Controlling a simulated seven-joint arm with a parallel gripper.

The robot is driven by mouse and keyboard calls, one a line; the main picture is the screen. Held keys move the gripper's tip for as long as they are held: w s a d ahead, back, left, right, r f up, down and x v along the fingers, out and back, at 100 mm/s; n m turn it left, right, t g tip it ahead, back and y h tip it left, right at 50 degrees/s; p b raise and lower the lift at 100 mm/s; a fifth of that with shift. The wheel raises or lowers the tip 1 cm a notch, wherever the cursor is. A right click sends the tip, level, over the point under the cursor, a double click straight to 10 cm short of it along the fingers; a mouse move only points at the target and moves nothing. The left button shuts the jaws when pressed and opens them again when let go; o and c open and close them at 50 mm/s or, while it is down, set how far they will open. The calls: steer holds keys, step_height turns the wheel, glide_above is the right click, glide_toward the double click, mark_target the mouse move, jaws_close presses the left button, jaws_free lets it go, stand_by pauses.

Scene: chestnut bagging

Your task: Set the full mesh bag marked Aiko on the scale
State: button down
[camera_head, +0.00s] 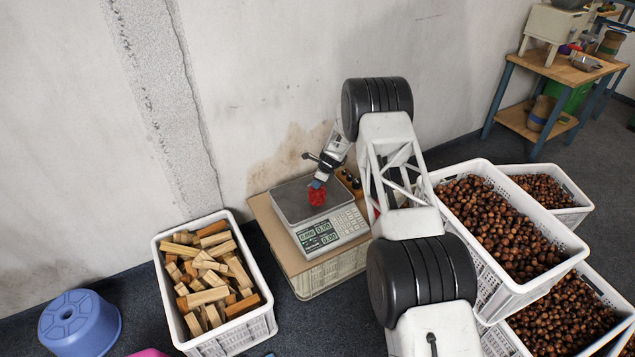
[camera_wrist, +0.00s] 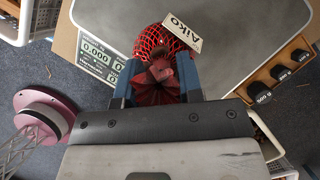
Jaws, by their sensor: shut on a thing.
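The red mesh bag (camera_head: 317,196) hangs from my gripper (camera_head: 318,183) at the scale. In the wrist view the bag (camera_wrist: 160,42) shows its red net, gathered red top and a white tag reading Aiko (camera_wrist: 181,32). My gripper (camera_wrist: 158,85) is shut on the gathered top, with blue fingers on both sides. The scale (camera_head: 297,203) has a grey plate and a keypad with green displays reading zeros; its plate also shows in the wrist view (camera_wrist: 236,60).
Black weights (camera_wrist: 280,73) stand beside the scale. The scale sits on a board over a crate (camera_head: 330,270). A crate of wood blocks (camera_head: 165,290) stands left, chestnut crates (camera_head: 490,290) right.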

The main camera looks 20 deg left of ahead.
steer(key=c, duration=0.8)
jaws_free()
steer(key=shift+f, duration=0.1)
steer(key=shift+o, duration=0.2)
steer(key=v, duration=1.2)
steer(key=shift+r, duration=0.25)
